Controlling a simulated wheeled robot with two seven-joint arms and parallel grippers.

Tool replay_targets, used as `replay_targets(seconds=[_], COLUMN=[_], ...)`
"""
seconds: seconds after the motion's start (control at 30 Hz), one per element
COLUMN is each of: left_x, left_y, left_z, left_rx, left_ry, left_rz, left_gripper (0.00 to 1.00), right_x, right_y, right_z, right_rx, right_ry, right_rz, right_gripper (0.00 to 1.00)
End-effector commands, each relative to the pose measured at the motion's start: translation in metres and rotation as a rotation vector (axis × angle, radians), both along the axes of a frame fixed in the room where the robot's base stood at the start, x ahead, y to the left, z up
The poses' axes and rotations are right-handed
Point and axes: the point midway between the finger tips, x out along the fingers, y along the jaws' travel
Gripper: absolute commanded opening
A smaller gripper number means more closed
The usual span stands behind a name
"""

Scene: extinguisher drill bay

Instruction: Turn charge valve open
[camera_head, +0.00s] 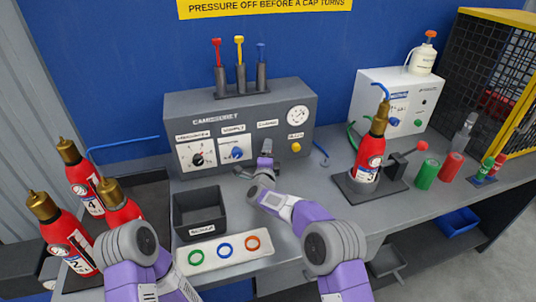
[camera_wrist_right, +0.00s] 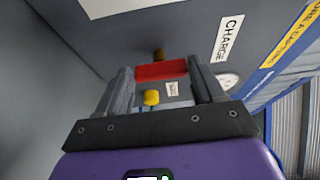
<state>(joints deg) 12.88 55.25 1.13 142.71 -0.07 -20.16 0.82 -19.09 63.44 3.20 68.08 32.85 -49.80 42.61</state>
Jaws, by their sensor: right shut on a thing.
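The grey charging console (camera_head: 210,112) stands against the blue wall, with a CHARGE label (camera_head: 267,124) on its front. My right gripper (camera_head: 265,148) is at the console front just below that label and hides the charge valve in the head view. In the right wrist view, a red handle (camera_wrist_right: 162,70) lies crosswise between the fingers of my right gripper (camera_wrist_right: 163,78), with a brass stem (camera_wrist_right: 158,54) beyond it. The gripper is shut on this red handle beside the CHARGE label (camera_wrist_right: 229,38). My left gripper is not in view; only its arm shows.
A yellow button (camera_head: 296,147) and round gauge (camera_head: 297,116) are right of the valve. A dark bin (camera_head: 200,208) and a tray of coloured rings (camera_head: 224,248) lie in front. Red extinguishers stand left; another extinguisher (camera_head: 369,150) stands right on a dark base.

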Motion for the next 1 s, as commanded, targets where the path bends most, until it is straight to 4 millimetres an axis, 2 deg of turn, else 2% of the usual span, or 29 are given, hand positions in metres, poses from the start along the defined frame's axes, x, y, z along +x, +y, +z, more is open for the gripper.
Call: replay_targets(seconds=[0.03,0.07,0.2,0.23,0.53,0.67,1.0], left_x=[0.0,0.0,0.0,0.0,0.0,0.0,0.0], left_y=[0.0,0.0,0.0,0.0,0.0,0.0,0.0], left_z=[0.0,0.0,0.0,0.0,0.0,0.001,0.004], left_rx=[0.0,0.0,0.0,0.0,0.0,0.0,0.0], left_ry=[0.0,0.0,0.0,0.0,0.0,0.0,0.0], left_rz=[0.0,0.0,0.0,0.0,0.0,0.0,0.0], left_gripper=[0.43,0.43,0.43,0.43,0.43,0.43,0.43], right_x=[0.0,0.0,0.0,0.0,-0.001,-0.007,-0.049], right_y=[0.001,0.001,0.0,0.0,0.0,0.001,0.004], right_z=[0.0,0.0,0.0,0.0,0.0,0.0,0.0], right_rx=[-0.005,-0.005,-0.003,-0.003,-0.001,-0.001,-0.003], right_ry=[0.0,0.0,0.0,0.0,0.0,0.001,0.001], right_rz=[0.002,0.002,0.001,0.001,0.0,0.0,0.002], right_gripper=[0.38,0.7,0.91,0.94,0.94,0.94,0.94])
